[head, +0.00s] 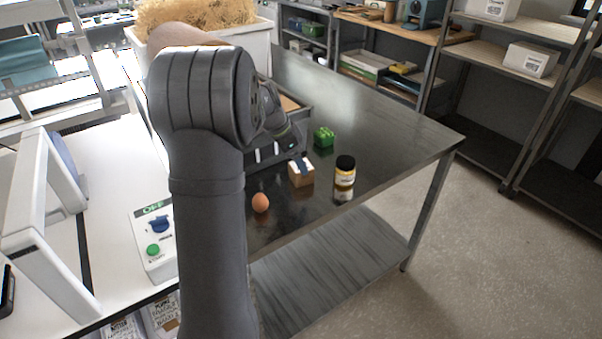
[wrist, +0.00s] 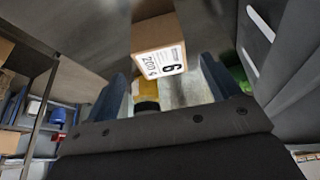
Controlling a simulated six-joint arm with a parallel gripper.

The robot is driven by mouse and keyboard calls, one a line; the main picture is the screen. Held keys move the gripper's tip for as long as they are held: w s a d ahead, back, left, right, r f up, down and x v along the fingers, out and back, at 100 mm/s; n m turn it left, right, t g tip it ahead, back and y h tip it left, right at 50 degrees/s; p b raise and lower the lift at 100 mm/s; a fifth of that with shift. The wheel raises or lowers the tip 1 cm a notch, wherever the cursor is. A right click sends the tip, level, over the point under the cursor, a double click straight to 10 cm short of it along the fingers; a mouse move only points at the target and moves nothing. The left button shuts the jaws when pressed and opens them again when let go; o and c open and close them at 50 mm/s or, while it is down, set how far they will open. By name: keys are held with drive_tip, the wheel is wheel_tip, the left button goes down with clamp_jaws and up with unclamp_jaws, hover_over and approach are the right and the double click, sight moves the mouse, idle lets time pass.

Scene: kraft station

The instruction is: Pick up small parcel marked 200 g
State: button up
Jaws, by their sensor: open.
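The small parcel (wrist: 154,34) is a brown cardboard box with a white label reading "200 g" and a large 6, seen in the wrist view just beyond my fingertips. In the head view the parcel (head: 301,180) stands on the dark metal table, with a blue finger overlapping its top. My gripper (wrist: 163,68) is open, its two blue fingers spread to either side of the parcel's labelled end. I cannot tell whether the parcel is between the fingers or just ahead of them. In the head view my arm hides most of the gripper.
A jar with a black lid and yellow contents (head: 345,178) stands close right of the parcel. A grey tray (head: 262,153) is left of the parcel. The table (head: 395,125) is clear to the right.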

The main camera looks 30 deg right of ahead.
drive_tip(key=shift+x, duration=2.8)
drive_tip(key=shift+w+a, duration=0.1)
drive_tip(key=c, duration=1.2)
drive_tip(key=shift+r, duration=0.15)
